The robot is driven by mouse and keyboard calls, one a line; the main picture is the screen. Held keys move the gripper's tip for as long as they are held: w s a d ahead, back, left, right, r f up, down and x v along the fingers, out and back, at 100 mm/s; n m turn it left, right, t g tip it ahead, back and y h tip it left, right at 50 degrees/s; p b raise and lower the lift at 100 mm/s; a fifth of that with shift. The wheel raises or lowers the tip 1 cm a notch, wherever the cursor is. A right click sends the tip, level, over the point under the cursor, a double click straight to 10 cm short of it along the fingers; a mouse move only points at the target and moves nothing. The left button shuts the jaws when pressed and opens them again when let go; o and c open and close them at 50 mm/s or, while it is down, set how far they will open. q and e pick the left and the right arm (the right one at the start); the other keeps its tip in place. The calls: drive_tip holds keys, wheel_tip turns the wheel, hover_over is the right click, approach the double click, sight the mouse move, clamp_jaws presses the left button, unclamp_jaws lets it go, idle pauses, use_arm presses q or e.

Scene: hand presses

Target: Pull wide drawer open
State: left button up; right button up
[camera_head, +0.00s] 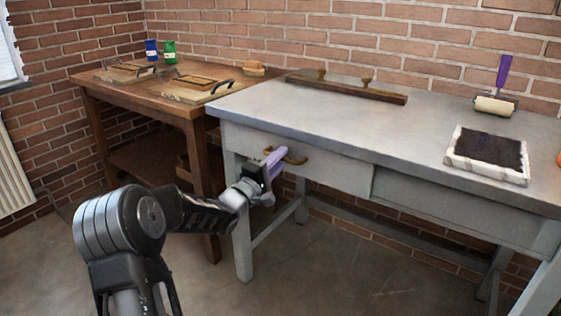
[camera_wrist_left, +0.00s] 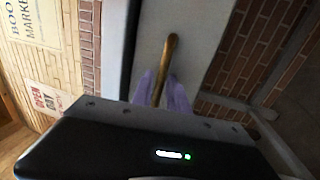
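The wide drawer (camera_head: 330,172) is in the front of the grey metal table, on its left side. Its front looks flush or nearly flush with the table; I cannot tell exactly. My right gripper is in neither view.
On the grey table (camera_head: 330,125) are a long dark board with knobs (camera_head: 345,87), a black ink tray (camera_head: 488,153) and a roller (camera_head: 496,104). A wooden table (camera_head: 135,105) with frames and two jars stands at left. The floor before the drawer is clear.

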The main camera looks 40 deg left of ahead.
use_arm(q)
drive_tip(key=shift+w, duration=0.15)
drive_tip(key=shift+c, duration=0.3)
clamp_jaws()
idle(1.1)
